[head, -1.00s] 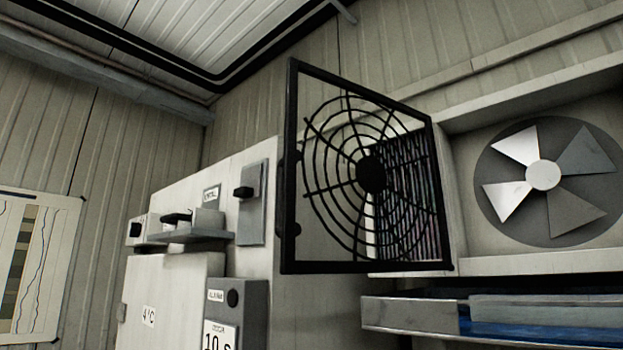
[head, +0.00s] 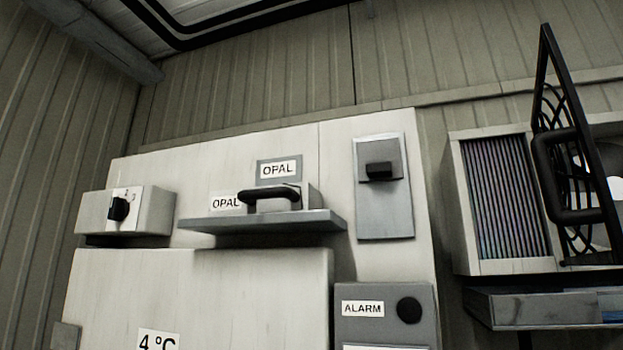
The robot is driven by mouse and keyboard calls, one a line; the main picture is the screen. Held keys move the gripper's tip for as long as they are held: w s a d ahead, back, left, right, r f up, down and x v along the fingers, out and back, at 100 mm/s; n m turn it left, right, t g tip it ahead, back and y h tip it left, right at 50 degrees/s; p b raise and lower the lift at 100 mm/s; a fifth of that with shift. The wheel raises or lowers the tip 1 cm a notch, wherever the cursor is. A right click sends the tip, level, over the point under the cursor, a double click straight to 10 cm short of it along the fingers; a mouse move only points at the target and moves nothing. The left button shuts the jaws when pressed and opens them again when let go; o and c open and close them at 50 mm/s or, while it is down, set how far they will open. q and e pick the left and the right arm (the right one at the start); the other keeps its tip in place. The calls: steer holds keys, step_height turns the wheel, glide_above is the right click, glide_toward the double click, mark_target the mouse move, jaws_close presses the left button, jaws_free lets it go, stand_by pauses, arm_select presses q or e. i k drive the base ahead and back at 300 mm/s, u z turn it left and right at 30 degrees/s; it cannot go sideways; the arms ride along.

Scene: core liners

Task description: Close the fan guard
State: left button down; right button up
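The fan guard (head: 545,100) is a black square frame with a ringed wire grille, at the right edge of the head view. It stands swung out from the fan housing (head: 463,205), open and seen nearly edge-on. A black handle (head: 545,180) sits on its face. The fan behind it is mostly hidden; only a pale part of it (head: 616,188) shows past the guard. Neither of my grippers is in view.
A white cabinet (head: 380,270) fills the middle, with a shelf (head: 262,221), a switch box (head: 384,185), a knob box (head: 150,210) and an alarm box (head: 385,318). A grey tray (head: 540,308) juts out below the fan housing.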

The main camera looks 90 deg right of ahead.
mark_target(548, 158)
steer(key=i, duration=1.05)
steer(key=z, duration=4.45)
steer(key=k, duration=0.45)
steer(key=u, duration=0.6)
steer(key=i, duration=0.55)
steer(key=z, duration=0.3)
